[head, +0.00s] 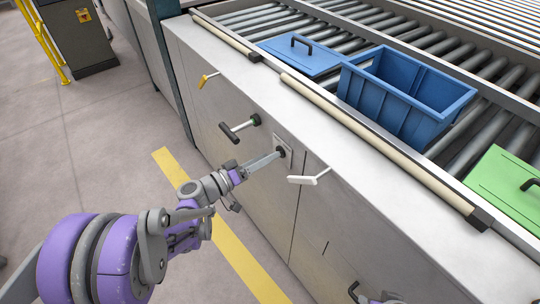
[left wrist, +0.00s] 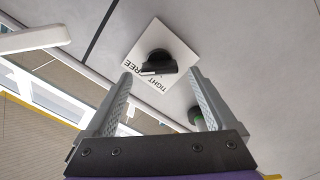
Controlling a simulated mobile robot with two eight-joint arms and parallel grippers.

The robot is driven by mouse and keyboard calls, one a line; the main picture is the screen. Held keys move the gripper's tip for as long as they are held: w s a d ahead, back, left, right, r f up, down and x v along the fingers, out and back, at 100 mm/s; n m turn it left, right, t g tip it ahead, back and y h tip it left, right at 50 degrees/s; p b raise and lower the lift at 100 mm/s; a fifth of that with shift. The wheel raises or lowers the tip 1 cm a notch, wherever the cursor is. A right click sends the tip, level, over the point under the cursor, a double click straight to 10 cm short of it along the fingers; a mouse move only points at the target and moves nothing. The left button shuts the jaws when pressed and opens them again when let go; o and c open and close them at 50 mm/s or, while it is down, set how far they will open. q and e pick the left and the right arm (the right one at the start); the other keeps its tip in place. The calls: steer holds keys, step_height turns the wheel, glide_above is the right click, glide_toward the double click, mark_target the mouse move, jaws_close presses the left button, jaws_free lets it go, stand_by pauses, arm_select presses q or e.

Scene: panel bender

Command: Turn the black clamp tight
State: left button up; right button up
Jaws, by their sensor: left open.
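The black clamp (head: 281,152) is a small knob on a pale square plate on the cabinet's front. In the left wrist view the clamp (left wrist: 158,60) has a short bar with a white mark on its lower edge. The plate (left wrist: 150,34) carries the words FREE and TIGHT, both near that edge. My left gripper (head: 262,163) points at the clamp from the left. In the left wrist view its fingers (left wrist: 160,76) are open and empty, one on each side of the clamp's line. Whether the fingertips reach around the clamp I cannot tell.
A black T-handle (head: 238,130) and a yellow handle (head: 208,79) stick out left of the clamp, a white handle (head: 309,178) right of it. A blue crate (head: 405,95), blue lid (head: 300,58) and green lid (head: 508,185) lie on the rollers above.

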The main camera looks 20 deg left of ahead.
arm_select(q)
steer(key=shift+x, duration=1)
steer(key=shift+c, duration=0.2)
steer(key=c, duration=1.3)
steer(key=shift+c, duration=0.2)
